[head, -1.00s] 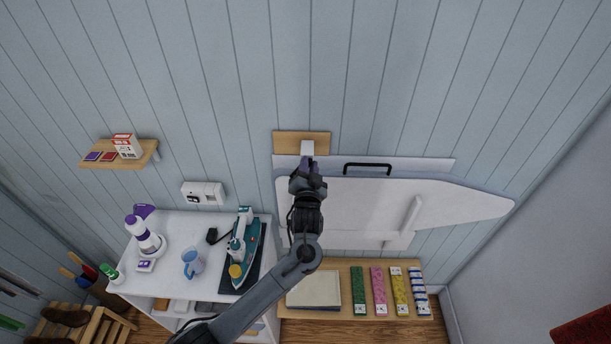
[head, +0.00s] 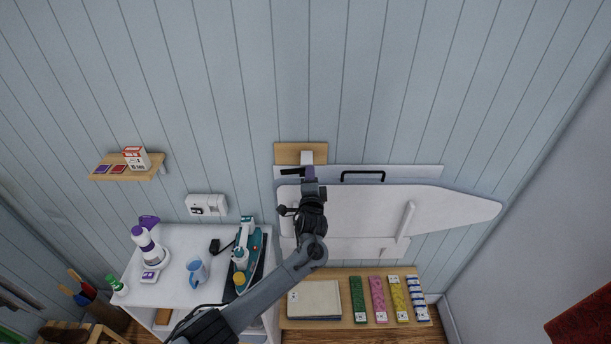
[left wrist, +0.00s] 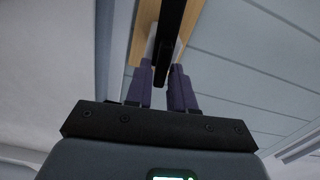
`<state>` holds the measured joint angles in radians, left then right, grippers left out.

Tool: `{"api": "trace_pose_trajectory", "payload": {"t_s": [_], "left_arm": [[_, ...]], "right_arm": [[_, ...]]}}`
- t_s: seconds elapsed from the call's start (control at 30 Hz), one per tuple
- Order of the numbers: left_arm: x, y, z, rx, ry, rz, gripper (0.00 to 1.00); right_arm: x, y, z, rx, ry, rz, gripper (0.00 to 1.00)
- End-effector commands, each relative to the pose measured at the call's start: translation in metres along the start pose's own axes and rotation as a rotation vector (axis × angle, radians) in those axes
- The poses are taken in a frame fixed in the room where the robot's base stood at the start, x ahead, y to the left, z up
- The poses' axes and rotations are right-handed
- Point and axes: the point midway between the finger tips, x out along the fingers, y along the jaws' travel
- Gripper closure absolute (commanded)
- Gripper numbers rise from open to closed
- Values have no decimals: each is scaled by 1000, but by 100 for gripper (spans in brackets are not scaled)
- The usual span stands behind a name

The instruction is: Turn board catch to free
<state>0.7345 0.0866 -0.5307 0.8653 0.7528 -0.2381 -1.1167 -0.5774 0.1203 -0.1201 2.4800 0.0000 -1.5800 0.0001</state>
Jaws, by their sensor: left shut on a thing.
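The white ironing board (head: 450,203) hangs sideways on the wall. At its upper left, a wooden block (head: 290,152) carries a white mount (head: 306,158). The board catch is a black bar (head: 291,171), lying nearly level and reaching left from my left gripper (head: 309,174). In the left wrist view, my left gripper (left wrist: 163,87) has its purple fingers on both sides of the black catch bar (left wrist: 175,32), shut on it. My right gripper is out of view.
A black handle (head: 363,174) is right of the catch.

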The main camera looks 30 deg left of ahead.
Motion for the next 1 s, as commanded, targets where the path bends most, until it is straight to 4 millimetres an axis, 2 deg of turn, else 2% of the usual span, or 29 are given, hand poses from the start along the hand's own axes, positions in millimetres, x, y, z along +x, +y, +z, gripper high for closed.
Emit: {"api": "trace_pose_trajectory", "payload": {"t_s": [0.3,0.8,0.83,0.93,1.0], "left_arm": [[0,0,-1,114,2,-1,100],[0,2,-1,133,1,0,100],[0,2,-1,133,1,0,75],[0,2,-1,133,1,0,62],[0,2,-1,132,1,0,62]], "right_arm": [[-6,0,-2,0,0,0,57],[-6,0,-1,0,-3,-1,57],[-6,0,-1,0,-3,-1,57],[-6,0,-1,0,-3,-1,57],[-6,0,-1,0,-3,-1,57]]}}
